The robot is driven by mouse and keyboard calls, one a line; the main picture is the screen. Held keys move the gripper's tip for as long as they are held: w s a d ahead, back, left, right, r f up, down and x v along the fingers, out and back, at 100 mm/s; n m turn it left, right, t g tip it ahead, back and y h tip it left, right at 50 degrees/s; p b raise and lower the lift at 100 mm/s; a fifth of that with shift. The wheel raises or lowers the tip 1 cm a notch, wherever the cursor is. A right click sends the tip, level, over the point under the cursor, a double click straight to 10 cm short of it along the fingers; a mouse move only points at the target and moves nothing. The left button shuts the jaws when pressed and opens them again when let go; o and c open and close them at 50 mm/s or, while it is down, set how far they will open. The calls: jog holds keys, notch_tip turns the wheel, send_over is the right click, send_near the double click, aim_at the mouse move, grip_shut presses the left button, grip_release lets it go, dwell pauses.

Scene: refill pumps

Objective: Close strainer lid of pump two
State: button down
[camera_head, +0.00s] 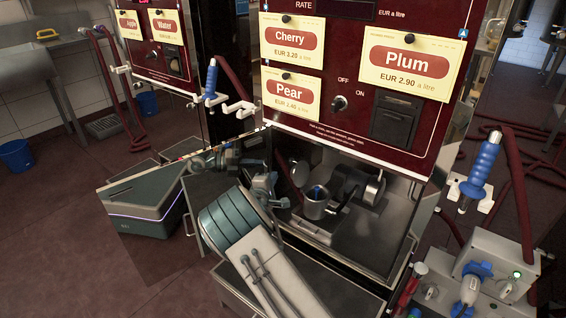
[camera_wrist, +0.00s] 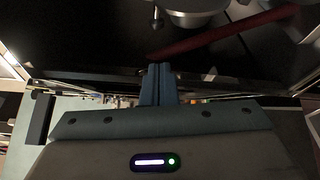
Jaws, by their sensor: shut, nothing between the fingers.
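The nearest pump has a dark red panel (camera_head: 350,130) with Cherry, Pear and Plum cards; I cannot read a pump number. Its open lower bay (camera_head: 370,235) holds a grey metal cup (camera_head: 314,209) with something blue in its mouth, which looks like the strainer. My gripper (camera_head: 273,188) is at the left side of the bay, left of the cup. In the wrist view its fingers (camera_wrist: 158,72) are together and empty.
A blue-handled nozzle (camera_head: 482,165) hangs at the right, above a grey box (camera_head: 490,272) with fittings. Another blue nozzle (camera_head: 211,80) hangs at the left. A dark red hose (camera_wrist: 220,32) and a pale round part (camera_wrist: 195,12) lie beyond my fingers. Open floor (camera_head: 60,230) is at the left.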

jog(key=r+b+x, duration=0.1)
jog(key=b+x, duration=0.1)
jog(key=x, duration=0.7)
jog(key=shift+d+f, duration=0.35)
jog(key=shift+f, duration=0.1)
jog(key=shift+w, duration=0.1)
jog(key=shift+d+m+b, duration=0.15)
jog(key=shift+m+b, duration=0.15)
jog(key=shift+b, duration=0.3)
